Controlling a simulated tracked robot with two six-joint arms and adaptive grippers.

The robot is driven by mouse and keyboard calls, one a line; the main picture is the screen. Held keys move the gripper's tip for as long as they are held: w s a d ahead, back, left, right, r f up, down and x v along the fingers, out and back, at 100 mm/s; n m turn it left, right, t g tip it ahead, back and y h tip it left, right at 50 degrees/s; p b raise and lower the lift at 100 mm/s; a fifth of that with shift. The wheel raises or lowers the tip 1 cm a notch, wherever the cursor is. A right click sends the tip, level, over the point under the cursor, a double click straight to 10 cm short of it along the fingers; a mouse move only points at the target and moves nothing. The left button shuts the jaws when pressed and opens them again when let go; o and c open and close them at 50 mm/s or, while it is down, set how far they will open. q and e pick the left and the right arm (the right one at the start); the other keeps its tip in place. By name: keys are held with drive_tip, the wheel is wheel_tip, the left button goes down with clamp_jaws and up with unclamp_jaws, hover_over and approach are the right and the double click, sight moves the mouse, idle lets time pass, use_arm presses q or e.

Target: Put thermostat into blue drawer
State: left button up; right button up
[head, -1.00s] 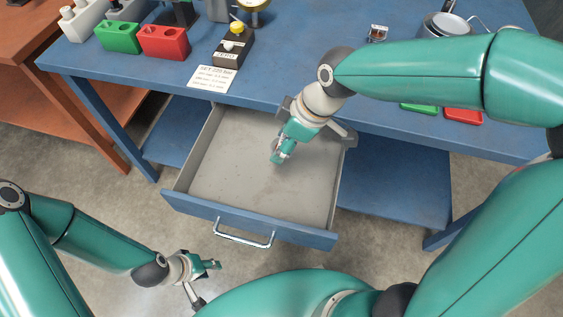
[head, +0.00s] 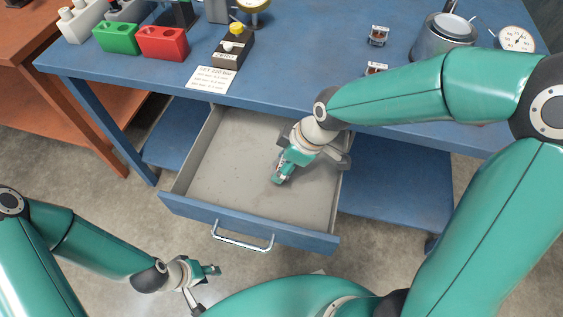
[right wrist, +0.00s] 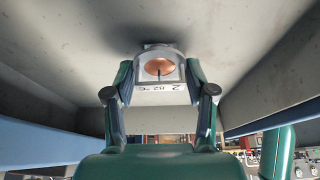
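The blue drawer (head: 187,207) is pulled open under the blue workbench, with a bare grey inside. My right gripper (head: 277,181) points down into the drawer in the head view. In the right wrist view its two fingers are closed on the sides of the thermostat (right wrist: 160,70), which has a copper dome in a pale frame and a label with "2" and "82 °C". The thermostat is close to the drawer's bottom; I cannot tell whether it touches. In the head view the gripper mostly hides it. My left gripper (head: 208,289) is open and empty, outside the drawer at lower left.
The drawer's metal handle (head: 242,238) faces me. On the bench (head: 300,60) stand a green block (head: 117,38), a red block (head: 163,43), a metal pot (head: 443,38), a dial gauge (head: 515,40) and two small labelled holders (head: 378,36). The drawer's left part is free.

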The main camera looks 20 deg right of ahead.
drive_tip(key=o, duration=0.4)
drive_tip(key=shift+o, duration=0.2)
drive_tip(key=p+v, duration=0.2)
drive_tip(key=v, duration=1)
drive_tip(key=shift+s, duration=0.1)
